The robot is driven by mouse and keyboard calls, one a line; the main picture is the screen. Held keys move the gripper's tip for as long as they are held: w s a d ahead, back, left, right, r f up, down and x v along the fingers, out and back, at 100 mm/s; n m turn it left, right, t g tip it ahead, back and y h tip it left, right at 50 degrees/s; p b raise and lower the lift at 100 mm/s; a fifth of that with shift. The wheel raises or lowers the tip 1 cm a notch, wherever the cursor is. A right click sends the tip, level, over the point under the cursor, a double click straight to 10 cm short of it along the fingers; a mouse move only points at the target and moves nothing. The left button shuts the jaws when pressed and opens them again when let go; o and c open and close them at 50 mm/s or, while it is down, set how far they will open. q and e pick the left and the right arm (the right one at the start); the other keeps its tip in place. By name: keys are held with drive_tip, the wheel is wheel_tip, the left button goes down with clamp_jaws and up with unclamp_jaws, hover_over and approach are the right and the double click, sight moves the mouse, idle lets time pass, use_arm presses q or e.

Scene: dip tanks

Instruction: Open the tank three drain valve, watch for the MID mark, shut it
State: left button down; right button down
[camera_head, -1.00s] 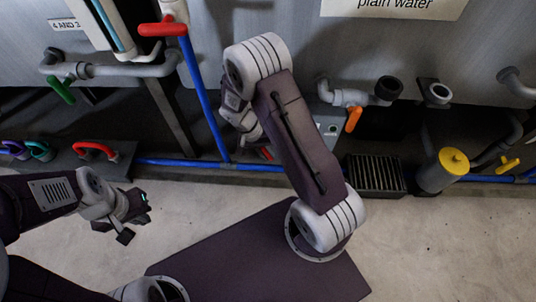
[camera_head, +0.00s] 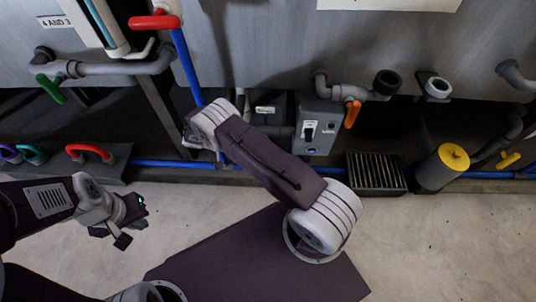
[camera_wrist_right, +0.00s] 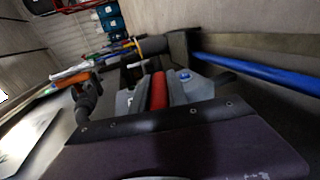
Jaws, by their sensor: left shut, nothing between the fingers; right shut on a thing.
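In the head view, a pipe valve with a green lever (camera_head: 50,88) is at the left, under a "4 AND 3" label (camera_head: 56,21). A valve with an orange lever (camera_head: 352,113) is right of centre. I cannot tell which tank each valve serves. A pale sight tube (camera_head: 105,25) stands at upper left; no MID mark is readable. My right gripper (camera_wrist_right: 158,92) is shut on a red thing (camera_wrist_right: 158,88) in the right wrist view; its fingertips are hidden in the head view. My left gripper (camera_head: 125,222) is shut and empty above the floor at left.
A red lever (camera_head: 155,21) tops a blue pipe (camera_head: 188,70). A grey switch box (camera_head: 318,128) sits behind my right arm. A floor grate (camera_head: 376,173), yellow-topped cylinder (camera_head: 440,168) and coloured hooked handles (camera_head: 90,152) line the wall base. Pale floor (camera_head: 440,240) is clear at right.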

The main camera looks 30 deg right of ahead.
use_arm(q)
drive_tip(key=shift+f+b, duration=1.05)
drive_tip(key=shift+f, duration=0.35)
use_arm(e)
drive_tip(key=shift+g+h, duration=0.6)
drive_tip(key=shift+h, duration=0.1)
drive_tip(key=c, duration=1.3)
unclamp_jaws()
drive_tip(key=shift+r, duration=0.1)
use_arm(q)
drive_tip(key=shift+a+r, duration=0.1)
